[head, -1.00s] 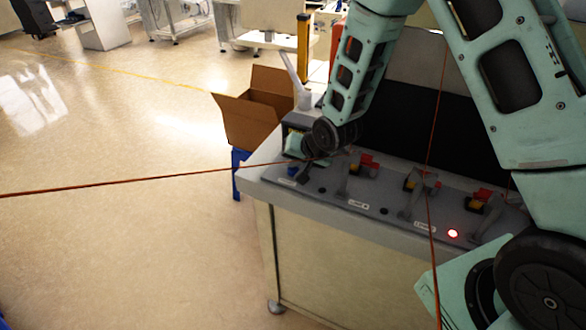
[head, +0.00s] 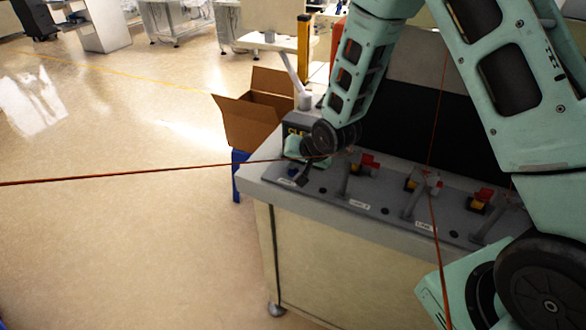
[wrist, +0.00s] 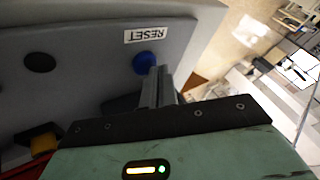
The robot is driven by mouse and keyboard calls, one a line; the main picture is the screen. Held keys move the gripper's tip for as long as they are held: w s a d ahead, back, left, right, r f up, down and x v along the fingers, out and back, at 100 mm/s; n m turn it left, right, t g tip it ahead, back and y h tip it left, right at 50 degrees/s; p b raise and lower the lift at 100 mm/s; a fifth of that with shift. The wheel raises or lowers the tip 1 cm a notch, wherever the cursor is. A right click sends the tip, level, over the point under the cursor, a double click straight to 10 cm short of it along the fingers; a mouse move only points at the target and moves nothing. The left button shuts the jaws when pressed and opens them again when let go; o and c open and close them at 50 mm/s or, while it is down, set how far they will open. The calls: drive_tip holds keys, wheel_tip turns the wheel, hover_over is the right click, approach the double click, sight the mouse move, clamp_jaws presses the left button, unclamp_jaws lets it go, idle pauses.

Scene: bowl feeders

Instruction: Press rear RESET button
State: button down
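The blue RESET button (wrist: 144,62) sits on the grey panel beside a white label reading RESET (wrist: 146,35) in the wrist view. My gripper (wrist: 157,72) has its two fingers together with nothing between them. Their tips overlap the button's lower right edge in the picture; I cannot tell whether they press it. In the head view my gripper (head: 302,180) points down at the far left end of the panel, by a small white label (head: 285,183). The button is barely visible there.
The grey control panel (head: 325,200) carries several levers and red-and-yellow switches (head: 368,162) to the right of my gripper. A black round cap (wrist: 40,62) lies left of the button in the wrist view. An open cardboard box (head: 250,115) stands behind. The floor at left is clear.

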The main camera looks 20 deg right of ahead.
sight(297, 172)
drive_tip(key=shift+s+d+f, duration=0.3)
drive_tip(key=shift+d+f, duration=0.05)
drive_tip(key=shift+f, duration=0.3)
drive_tip(key=shift+r, duration=0.15)
drive_tip(key=shift+d+r+p, duration=0.2)
drive_tip(key=shift+r+p, duration=0.15)
drive_tip(key=shift+r, duration=0.2)
drive_tip(key=shift+d+r+p, duration=0.15)
drive_tip(key=shift+r+p, duration=0.2)
drive_tip(key=shift+r, duration=0.2)
drive_tip(key=shift+w+a, duration=0.1)
drive_tip(key=shift+a+r, duration=0.1)
drive_tip(key=shift+r, duration=0.05)
drive_tip(key=shift+r, duration=0.2)
drive_tip(key=shift+a+r+p, duration=0.1)
drive_tip(key=shift+r+p, duration=1.7)
drive_tip(key=shift+r, duration=0.55)
